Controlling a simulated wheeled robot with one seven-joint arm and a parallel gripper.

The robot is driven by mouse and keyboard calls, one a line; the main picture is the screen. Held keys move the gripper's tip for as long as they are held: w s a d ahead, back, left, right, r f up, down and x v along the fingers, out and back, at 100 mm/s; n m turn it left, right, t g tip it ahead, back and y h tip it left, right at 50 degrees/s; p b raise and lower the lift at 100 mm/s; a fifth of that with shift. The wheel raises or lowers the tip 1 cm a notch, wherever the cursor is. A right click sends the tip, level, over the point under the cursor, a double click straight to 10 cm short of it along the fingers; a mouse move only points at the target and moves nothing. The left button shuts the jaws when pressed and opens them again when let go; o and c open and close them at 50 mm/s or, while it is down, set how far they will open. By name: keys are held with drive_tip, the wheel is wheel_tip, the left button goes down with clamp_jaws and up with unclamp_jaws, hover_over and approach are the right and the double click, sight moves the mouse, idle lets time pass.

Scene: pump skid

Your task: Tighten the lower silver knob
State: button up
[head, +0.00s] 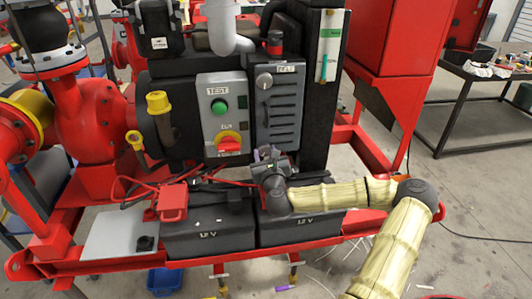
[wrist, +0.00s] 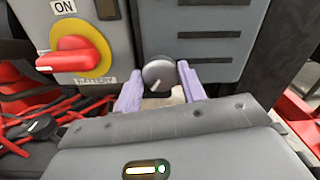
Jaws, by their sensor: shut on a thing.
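The lower silver knob (wrist: 157,72) is a round grey knob with a pale pointer line, low on the dark grey panel in the wrist view. My gripper (wrist: 160,86) has its two purple fingers on either side of the knob, shut on it. In the head view my gripper (head: 266,154) reaches the bottom of the grey louvred box (head: 280,118) and hides the lower knob. An upper silver knob (head: 264,80) sits near the top of that box, apart from my gripper.
Left of the knob is a red rotary switch on a yellow disc (wrist: 78,52), marked BATTERY. The grey control box (head: 222,125) also carries a green button. Two black 12 V batteries (head: 208,232) and red cables (wrist: 40,125) lie below. A dark post (head: 322,100) stands to the right.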

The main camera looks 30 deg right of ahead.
drive_tip(key=n+p, duration=0.1)
drive_tip(key=n, duration=0.4)
idle(0.4)
drive_tip(key=o, duration=1)
drive_tip(key=shift+c, duration=0.2)
drive_tip(key=shift+a, duration=0.2)
